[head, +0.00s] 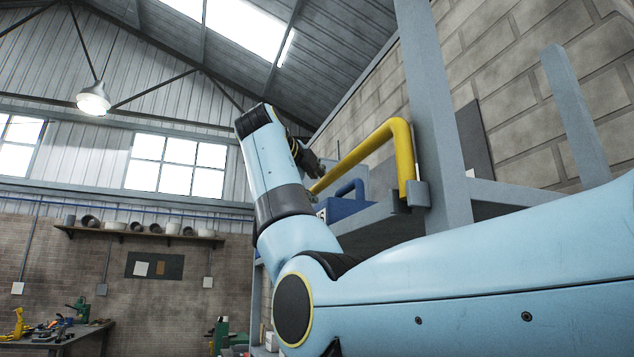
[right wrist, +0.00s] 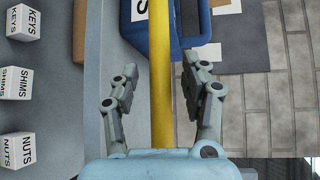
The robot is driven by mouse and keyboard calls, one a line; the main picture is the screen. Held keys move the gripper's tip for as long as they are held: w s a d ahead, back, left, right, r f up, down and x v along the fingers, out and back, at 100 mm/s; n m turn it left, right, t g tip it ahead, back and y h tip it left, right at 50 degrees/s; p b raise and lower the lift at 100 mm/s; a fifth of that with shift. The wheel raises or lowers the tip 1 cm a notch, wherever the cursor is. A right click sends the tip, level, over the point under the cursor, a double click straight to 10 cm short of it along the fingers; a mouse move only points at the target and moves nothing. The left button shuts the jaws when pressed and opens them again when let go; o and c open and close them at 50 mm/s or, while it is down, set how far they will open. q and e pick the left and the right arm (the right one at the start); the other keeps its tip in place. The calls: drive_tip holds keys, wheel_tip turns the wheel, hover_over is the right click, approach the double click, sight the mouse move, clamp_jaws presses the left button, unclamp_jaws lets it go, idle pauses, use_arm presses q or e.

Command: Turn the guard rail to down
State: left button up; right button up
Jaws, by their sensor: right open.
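The guard rail (head: 365,148) is a yellow bent bar in the head view. It rises from a grey bracket (head: 418,194) beside a blue-grey post, bends, and runs left along the front of a raised shelf. In the right wrist view the rail (right wrist: 161,110) runs lengthwise between my fingers. My right gripper (head: 318,178) is at the rail's left part in the head view, partly hidden by my own arm. In the right wrist view my right gripper (right wrist: 161,68) is open, with one finger each side of the rail and visible gaps. My left gripper is not in view.
A blue bin (head: 345,203) stands on the shelf (head: 372,228) behind the rail; it also shows in the right wrist view (right wrist: 190,30). White boxes marked KEYS (right wrist: 24,22), SHIMS (right wrist: 17,82) and NUTS (right wrist: 19,149) lie left there. The upright post (head: 435,110) stands close right of the rail.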

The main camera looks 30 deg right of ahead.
drive_tip(key=shift+p+x, duration=0.3)
drive_tip(key=shift+x, duration=0.85)
clamp_jaws()
drive_tip(key=shift+f, duration=0.1)
